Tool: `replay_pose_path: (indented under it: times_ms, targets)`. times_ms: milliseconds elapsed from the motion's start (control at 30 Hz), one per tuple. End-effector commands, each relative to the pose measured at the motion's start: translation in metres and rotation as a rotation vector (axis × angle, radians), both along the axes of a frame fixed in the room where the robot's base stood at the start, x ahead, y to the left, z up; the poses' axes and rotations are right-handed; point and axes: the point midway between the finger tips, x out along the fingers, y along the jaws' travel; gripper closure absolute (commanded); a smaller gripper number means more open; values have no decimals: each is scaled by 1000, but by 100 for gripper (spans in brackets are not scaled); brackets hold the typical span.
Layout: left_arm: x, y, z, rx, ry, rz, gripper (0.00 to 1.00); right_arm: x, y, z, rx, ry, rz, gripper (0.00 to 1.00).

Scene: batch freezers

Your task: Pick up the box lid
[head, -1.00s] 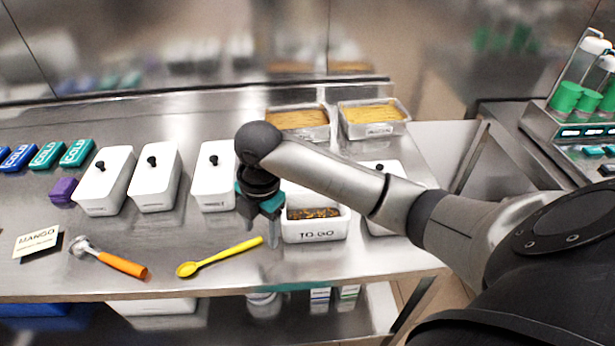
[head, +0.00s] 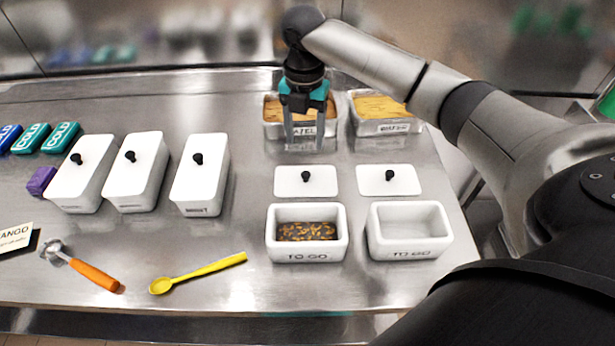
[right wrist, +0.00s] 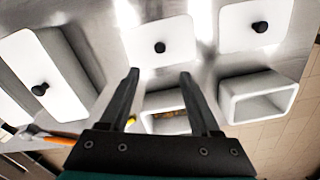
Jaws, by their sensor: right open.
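Two flat white box lids with black knobs lie on the steel counter. The left lid (head: 290,184) is behind the filled TO GO box (head: 307,256), which holds a dark food with orange bits. The right lid (head: 373,184) is behind the empty TO GO box (head: 410,254). My right gripper (head: 305,142) is open and empty, pointing down beyond the left lid, near a wafer tray. In the right wrist view, the left lid (right wrist: 180,42) lies just ahead of my open fingertips (right wrist: 160,75), and the right lid (right wrist: 235,22) is beside it. My left gripper is out of view.
Two metal wafer trays (head: 385,128) stand at the back. Three lidded white tubs (head: 200,177) stand to the left. A yellow spoon (head: 200,272) and an orange-handled scoop (head: 95,276) lie in front. The counter's right edge is close to the empty box.

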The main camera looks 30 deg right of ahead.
Motion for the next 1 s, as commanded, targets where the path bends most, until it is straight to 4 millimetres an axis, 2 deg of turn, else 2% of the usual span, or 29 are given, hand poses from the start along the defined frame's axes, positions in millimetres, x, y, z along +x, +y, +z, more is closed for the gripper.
replay_pose_path:
  times_ms: [33, 200, 467, 800, 1000]
  targets:
    - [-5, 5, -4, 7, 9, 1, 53, -1, 0, -15, 0, 5, 0, 36]
    - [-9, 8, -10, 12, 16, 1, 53, -1, 0, -47, 0, 3, 0, 36]
    - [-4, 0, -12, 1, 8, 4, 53, 0, 0, -66, 0, 0, -1, 36]
    - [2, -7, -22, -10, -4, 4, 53, 2, -2, -112, -1, 1, 0, 36]
    - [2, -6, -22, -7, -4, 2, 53, 2, -3, -115, -2, -1, 1, 36]
